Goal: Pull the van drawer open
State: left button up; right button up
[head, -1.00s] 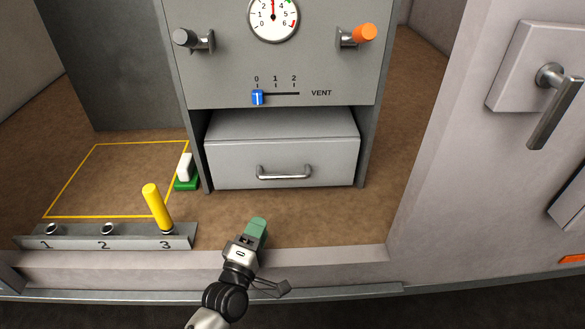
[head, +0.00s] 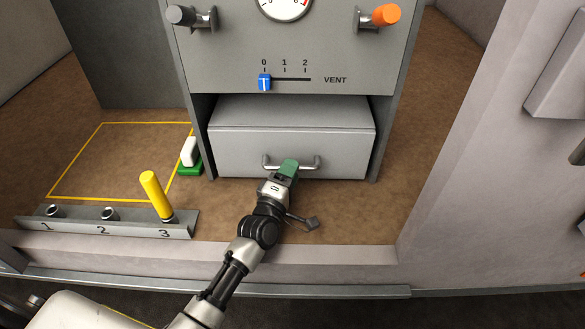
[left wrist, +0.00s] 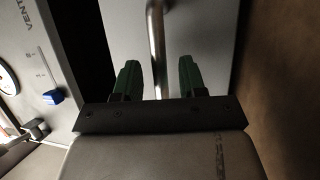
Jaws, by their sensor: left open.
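The grey drawer (head: 240,150) sits under the vent panel and stands out a little from its bay. Its metal bar handle (head: 316,163) crosses the drawer front. My left gripper (head: 288,168) is at the handle in the head view and covers its middle. In the left wrist view the green fingers of my left gripper (left wrist: 157,80) are open, with the handle bar (left wrist: 156,40) running between them. A gap shows between the bar and each finger. My right gripper is not in view.
A lever rack (head: 120,222) with a yellow lever (head: 155,193) stands left of my arm. A green-and-white block (head: 190,156) sits beside the drawer bay. The panel has a blue vent slider (head: 264,82). The floor right of the drawer is clear.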

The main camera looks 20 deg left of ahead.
pick_arm(q)
jog(key=shift+x, duration=0.85)
jog(key=shift+c, duration=0.5)
grip_shut()
